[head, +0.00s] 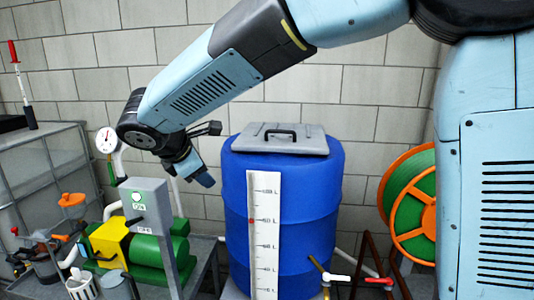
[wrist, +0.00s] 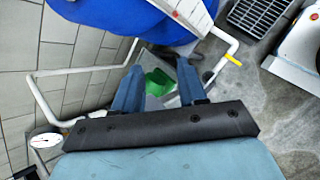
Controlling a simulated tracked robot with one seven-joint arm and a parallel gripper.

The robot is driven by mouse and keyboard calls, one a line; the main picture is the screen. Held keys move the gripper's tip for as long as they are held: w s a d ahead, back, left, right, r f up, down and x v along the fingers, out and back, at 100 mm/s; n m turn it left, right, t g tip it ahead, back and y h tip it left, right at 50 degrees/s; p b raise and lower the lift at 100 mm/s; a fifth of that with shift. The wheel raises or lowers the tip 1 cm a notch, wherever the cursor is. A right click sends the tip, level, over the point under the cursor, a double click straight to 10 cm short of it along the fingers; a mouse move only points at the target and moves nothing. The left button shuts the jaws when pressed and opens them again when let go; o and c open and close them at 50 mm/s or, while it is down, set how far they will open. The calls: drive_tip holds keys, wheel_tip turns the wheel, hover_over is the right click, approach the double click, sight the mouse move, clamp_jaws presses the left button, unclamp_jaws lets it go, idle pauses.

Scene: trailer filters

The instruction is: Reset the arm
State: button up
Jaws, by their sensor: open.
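My arm (head: 215,78) reaches across the head view from the right and bends down at its left end. My gripper (head: 198,176) hangs in the air left of the blue barrel, above and behind the grey switch box. In the wrist view my gripper (wrist: 160,80) shows two blue fingers standing apart. No held object shows between them; a green thing (wrist: 159,80) and grey surfaces appear beyond the fingers.
The blue barrel (head: 310,215) with a grey lid (head: 280,139) stands right of my gripper. A switch box (head: 145,200), green motor (head: 150,250), pressure gauge (head: 106,140) and white pipes are close by. An orange-green reel (head: 412,215) stands at right. Block wall (head: 370,85) lies behind.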

drive_tip(key=s+d+r+m+g, duration=0.15)
drive_tip(key=d+m, duration=0.35)
drive_tip(key=d, duration=0.7)
drive_tip(key=s+d+r+m+g, duration=0.15)
drive_tip(key=d+m, duration=0.45)
drive_tip(key=d, duration=0.6)
drive_tip(key=s+d+f+m+y, duration=0.2)
drive_tip(key=s+d+m, duration=1.1)
drive_tip(key=d, duration=0.2)
drive_tip(key=shift+t+y, duration=0.4)
